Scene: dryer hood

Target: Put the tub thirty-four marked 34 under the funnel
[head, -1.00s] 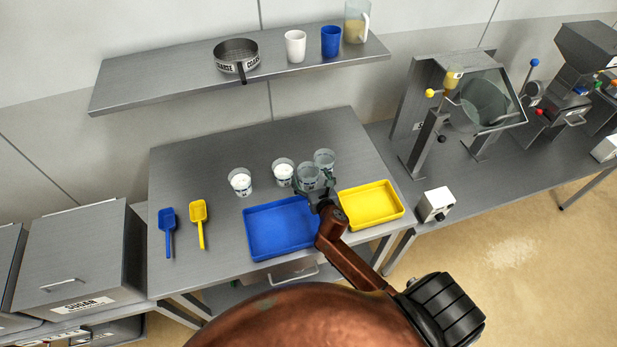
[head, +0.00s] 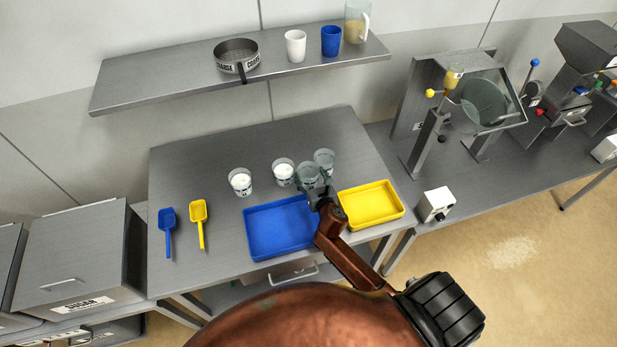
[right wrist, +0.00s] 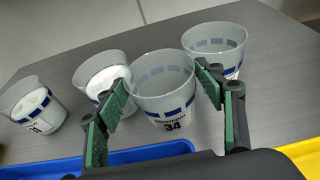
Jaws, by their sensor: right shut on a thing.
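Tub thirty-four (right wrist: 165,90) is a clear, empty-looking tub with a blue band and the number 34, upright in the right wrist view. In the head view the tub (head: 306,175) stands near the back edge of the blue tray. My right gripper (head: 315,190) is shut on this tub, with green-padded fingers (right wrist: 160,95) on both its sides. I cannot tell if the tub touches the table. The funnel is not clearly recognisable in these frames. My left gripper is not in view.
Close by stand a white-filled tub (head: 283,172) and a clear tub (head: 325,160). Another white-filled tub (head: 240,181) is further left. A blue tray (head: 262,250) and a yellow tray (head: 392,215) lie in front. A wall shelf (head: 180,85) hangs behind; machines (head: 430,140) stand right.

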